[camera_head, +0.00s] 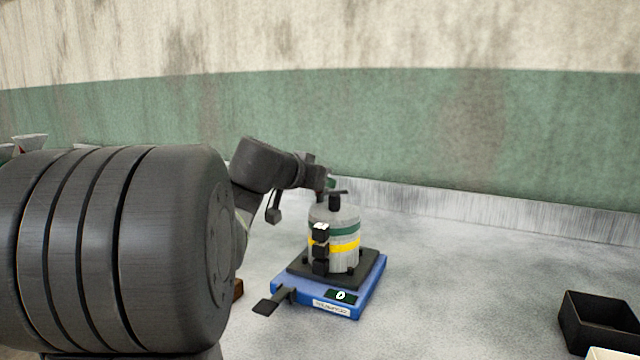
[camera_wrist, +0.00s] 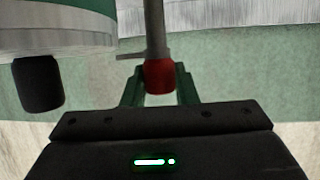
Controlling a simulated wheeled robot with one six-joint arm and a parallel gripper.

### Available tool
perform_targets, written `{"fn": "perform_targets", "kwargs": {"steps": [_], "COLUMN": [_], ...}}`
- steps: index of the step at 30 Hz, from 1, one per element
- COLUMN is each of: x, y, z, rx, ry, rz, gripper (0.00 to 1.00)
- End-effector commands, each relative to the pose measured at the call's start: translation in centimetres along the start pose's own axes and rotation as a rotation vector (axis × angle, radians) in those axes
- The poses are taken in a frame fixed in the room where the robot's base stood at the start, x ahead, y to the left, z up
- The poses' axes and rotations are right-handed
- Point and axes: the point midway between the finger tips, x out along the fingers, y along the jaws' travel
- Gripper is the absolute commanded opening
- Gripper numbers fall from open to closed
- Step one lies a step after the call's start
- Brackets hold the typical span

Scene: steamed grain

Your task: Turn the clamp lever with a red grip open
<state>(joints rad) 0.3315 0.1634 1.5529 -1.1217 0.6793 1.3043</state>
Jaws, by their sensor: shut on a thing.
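The clamp lever's red grip (camera_wrist: 159,76) sits between the green fingers of my gripper (camera_wrist: 160,88) in the wrist view. The fingers are shut on it, and a grey rod runs up from the grip in that picture. In the head view my gripper (camera_head: 326,184) is at the top left of a grey canister (camera_head: 345,216) with green and yellow bands. The grip is mostly hidden there by my arm.
The canister stands on a dark plate (camera_head: 300,270) on a blue base (camera_head: 372,290) with a small display. A black lever (camera_head: 266,306) sticks out at the base's front left. A black open box (camera_head: 598,325) is at the right. The grey surface between is clear.

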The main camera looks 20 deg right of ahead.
Motion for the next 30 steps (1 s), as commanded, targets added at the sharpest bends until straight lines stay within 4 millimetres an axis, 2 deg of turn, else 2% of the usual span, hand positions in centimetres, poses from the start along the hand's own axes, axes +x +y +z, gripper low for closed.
{"fn": "perform_targets", "kwargs": {"steps": [5,6,9,20,25,30], "x": [0.0,0.0,0.0,-0.5,-3.2,-7.4], "y": [0.0,0.0,0.0,0.0,0.0,-0.2], "z": [0.1,0.1,0.1,0.0,-0.1,-0.2], "rx": [0.0,0.001,0.001,0.001,0.002,0.001], "ry": [-0.001,-0.001,-0.001,0.0,0.002,0.003], "rz": [0.0,0.001,0.001,0.0,-0.003,-0.006], "gripper": [0.04,0.32,0.48,0.48,0.48,0.48]}}
